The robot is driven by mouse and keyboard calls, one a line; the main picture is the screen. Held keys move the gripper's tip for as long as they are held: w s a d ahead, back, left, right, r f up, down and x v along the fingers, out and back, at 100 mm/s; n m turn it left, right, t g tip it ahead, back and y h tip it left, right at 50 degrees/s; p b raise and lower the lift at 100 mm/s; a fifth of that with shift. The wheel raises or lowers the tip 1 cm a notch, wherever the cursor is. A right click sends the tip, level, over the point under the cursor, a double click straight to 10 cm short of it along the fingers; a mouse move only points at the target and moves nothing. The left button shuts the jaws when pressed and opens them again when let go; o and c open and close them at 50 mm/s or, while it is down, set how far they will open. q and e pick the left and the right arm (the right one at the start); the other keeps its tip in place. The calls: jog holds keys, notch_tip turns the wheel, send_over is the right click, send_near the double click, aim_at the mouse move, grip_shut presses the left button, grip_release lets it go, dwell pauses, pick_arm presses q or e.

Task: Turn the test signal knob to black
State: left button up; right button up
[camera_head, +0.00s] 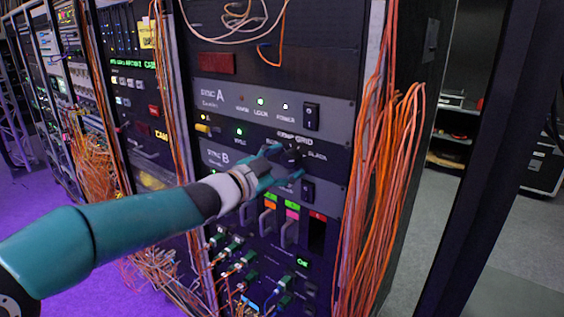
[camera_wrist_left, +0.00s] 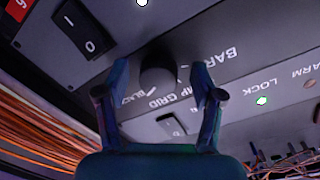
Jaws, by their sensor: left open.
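The test signal knob (camera_wrist_left: 158,68) is a dark round knob in the left wrist view. White lettering for bars, ramp grid and black stands around it. The black label (camera_wrist_left: 122,97) is partly covered by a finger. The knob's pointer mark is too dark to tell. My left gripper (camera_head: 284,166) is at the rack panel, and its two fingers stand open on either side of the knob. I see no clear contact with it. In the head view the gripper largely hides the knob. My right gripper is not in view.
A rocker switch (camera_wrist_left: 84,28) sits near the knob, and another rocker switch (camera_head: 311,116) is on the Sync A panel (camera_head: 228,93). Orange cables (camera_head: 376,200) hang close at the right. Patch connectors (camera_head: 232,247) are below. Open floor (camera_head: 515,235) shows at the right.

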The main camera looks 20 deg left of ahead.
pick_arm(q)
jog(key=v, duration=1.1)
jog(key=shift+s, duration=0.35)
jog(key=shift+a+r, duration=0.1)
jog(key=shift+a, duration=0.05)
